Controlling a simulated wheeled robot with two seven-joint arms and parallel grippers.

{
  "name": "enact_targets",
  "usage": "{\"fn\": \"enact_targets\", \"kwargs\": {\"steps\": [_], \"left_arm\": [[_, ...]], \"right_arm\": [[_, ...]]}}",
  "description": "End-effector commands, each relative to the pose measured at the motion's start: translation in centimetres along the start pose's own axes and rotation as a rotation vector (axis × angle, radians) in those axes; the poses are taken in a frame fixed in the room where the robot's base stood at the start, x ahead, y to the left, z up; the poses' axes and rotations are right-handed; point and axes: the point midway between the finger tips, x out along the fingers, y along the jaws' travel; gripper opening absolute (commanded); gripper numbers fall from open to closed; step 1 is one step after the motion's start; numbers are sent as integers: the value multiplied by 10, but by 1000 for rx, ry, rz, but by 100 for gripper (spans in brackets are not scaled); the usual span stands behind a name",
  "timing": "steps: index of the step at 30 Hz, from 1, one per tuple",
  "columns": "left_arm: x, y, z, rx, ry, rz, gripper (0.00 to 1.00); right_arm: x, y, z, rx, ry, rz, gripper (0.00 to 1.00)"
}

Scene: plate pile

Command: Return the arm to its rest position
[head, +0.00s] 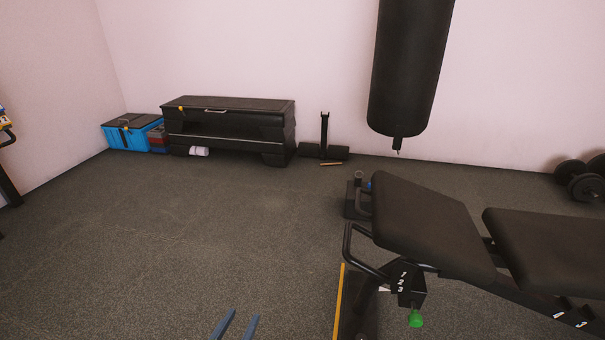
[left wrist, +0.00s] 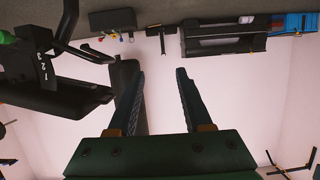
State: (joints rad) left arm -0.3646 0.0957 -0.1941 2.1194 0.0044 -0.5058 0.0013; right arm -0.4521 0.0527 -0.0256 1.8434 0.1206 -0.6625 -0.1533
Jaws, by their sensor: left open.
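My left gripper (head: 236,326) shows at the bottom edge of the head view, with only its two blue fingertips in sight. The fingers are apart and nothing is between them. In the left wrist view the same gripper (left wrist: 160,82) is open and empty, and the room appears upside down behind it. The rest of my left arm is out of the head view. My right gripper is not in either view.
A black weight bench (head: 430,225) stands close on the right. A black punching bag (head: 410,70) hangs behind it. A black storage bench (head: 228,104) and a blue box (head: 122,138) stand along the back wall. Dumbbells (head: 580,180) lie far right. The left-middle floor is clear.

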Motion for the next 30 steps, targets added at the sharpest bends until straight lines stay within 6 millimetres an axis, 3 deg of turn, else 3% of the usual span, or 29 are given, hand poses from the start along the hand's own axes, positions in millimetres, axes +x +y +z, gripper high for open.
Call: {"fn": "enact_targets", "kwargs": {"steps": [1,3,6,9,10,17,24,27,30], "left_arm": [[-13,-3,25,-5,-176,-8,50],[-36,-6,79,-13,-429,-17,50],[-83,-10,137,-26,-744,-29,50],[-141,-10,176,-40,-1031,-36,50],[-146,-10,155,-38,-1021,-34,50],[-192,-8,106,-28,-1059,-25,50],[-286,-6,40,-11,-1119,-11,50],[-317,-6,26,-4,-1136,-6,50],[-334,-6,22,0,-1145,-4,50]], "right_arm": [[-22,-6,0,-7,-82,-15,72],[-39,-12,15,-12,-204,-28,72],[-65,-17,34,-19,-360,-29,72],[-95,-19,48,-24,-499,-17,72],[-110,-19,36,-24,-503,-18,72],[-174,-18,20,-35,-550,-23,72],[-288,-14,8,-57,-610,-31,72],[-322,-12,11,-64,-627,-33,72],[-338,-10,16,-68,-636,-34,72]]}}
